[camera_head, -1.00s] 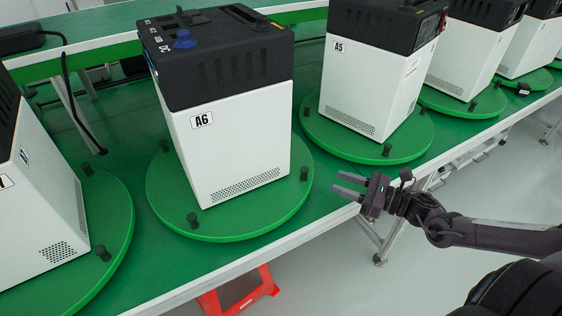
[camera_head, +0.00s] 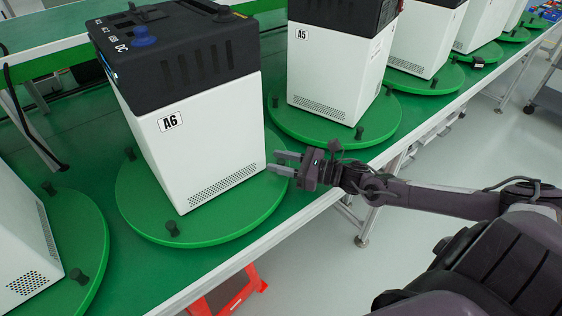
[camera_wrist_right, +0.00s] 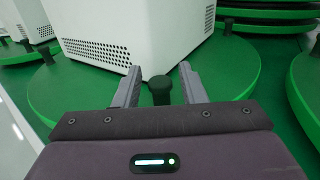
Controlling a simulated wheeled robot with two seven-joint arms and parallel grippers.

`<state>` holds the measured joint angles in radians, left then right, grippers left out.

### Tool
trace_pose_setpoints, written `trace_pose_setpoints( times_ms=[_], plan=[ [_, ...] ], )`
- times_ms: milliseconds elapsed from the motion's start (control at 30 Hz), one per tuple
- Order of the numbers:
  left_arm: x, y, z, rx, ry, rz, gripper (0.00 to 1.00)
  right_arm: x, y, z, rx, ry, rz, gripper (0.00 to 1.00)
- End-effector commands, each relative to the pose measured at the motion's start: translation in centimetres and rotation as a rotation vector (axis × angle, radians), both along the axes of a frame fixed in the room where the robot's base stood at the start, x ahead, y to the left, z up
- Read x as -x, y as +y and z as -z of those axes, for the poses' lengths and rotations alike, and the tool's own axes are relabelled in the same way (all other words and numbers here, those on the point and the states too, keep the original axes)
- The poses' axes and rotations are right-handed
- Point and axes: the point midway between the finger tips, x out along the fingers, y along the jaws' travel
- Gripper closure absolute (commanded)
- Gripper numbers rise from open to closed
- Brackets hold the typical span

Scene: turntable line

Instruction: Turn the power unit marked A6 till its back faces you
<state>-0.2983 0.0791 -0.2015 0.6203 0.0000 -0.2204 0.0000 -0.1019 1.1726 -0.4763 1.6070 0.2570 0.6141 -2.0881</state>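The power unit A6 (camera_head: 200,145) is a white box with a black top, standing upright on a round green turntable (camera_head: 230,228). Its A6 label is on the face turned toward me; its lower corner also shows in the right wrist view (camera_wrist_right: 130,30). My right gripper (camera_head: 272,162) is open at the turntable's right rim. In the right wrist view a black peg (camera_wrist_right: 160,88) of the turntable stands between the open fingers (camera_wrist_right: 158,82), with gaps on both sides. Another peg (camera_head: 173,228) stands at the front rim. My left gripper is not in view.
The A5 unit (camera_head: 325,75) stands on its own turntable (camera_head: 345,135) to the right, with more units beyond. Another unit (camera_head: 22,245) is on a turntable at the left. A red stand (camera_head: 228,293) is under the table's front edge.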

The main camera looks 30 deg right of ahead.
Motion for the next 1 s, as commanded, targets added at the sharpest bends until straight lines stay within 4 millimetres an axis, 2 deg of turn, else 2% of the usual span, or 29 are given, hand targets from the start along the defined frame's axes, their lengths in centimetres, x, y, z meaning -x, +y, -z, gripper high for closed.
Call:
trace_pose_setpoints(
  times_ms=[233,500,533,833,1000],
  plan=[
    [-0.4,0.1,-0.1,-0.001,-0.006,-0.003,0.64,-0.1,0.0,0.0,0.0,0.0,0.0,0.63],
    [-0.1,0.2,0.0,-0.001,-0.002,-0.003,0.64,0.0,0.0,0.0,0.0,0.0,0.0,0.98],
    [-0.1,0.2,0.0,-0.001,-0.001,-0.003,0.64,0.0,0.0,0.0,0.0,0.0,0.0,1.0],
    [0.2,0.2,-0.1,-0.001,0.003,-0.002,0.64,0.1,0.1,0.0,-0.001,0.001,0.004,1.0],
    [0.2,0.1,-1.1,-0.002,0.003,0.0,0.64,0.6,0.6,-0.3,-0.003,0.003,0.035,1.0]
  ],
)
